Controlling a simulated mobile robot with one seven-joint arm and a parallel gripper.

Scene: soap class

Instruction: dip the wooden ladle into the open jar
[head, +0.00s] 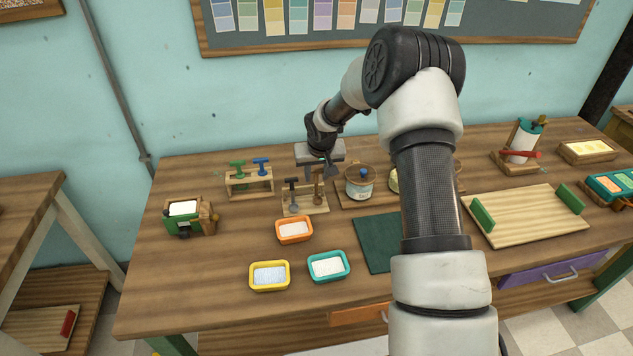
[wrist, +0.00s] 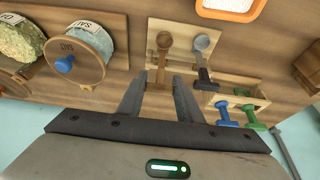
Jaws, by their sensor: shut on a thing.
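My gripper (head: 319,172) is shut on the wooden ladle, whose brown bowl (wrist: 164,41) shows beyond the fingertips in the wrist view. The ladle (head: 318,194) is at the small wooden stand (head: 305,209); I cannot tell whether it is lifted clear. A dark ladle (wrist: 203,46) stands beside it. A jar labelled SALT (head: 359,189) with a wooden lid and blue knob stands to the right. Past it is a jar with pale green contents (wrist: 18,44), apparently open; my arm partly hides it in the head view (head: 394,180).
A rack with green and blue tools (head: 249,184) stands left of the ladle stand. Orange (head: 294,231), yellow (head: 269,277) and teal (head: 328,267) trays and a dark green mat (head: 375,246) lie in front. My arm covers the right part of the jar board.

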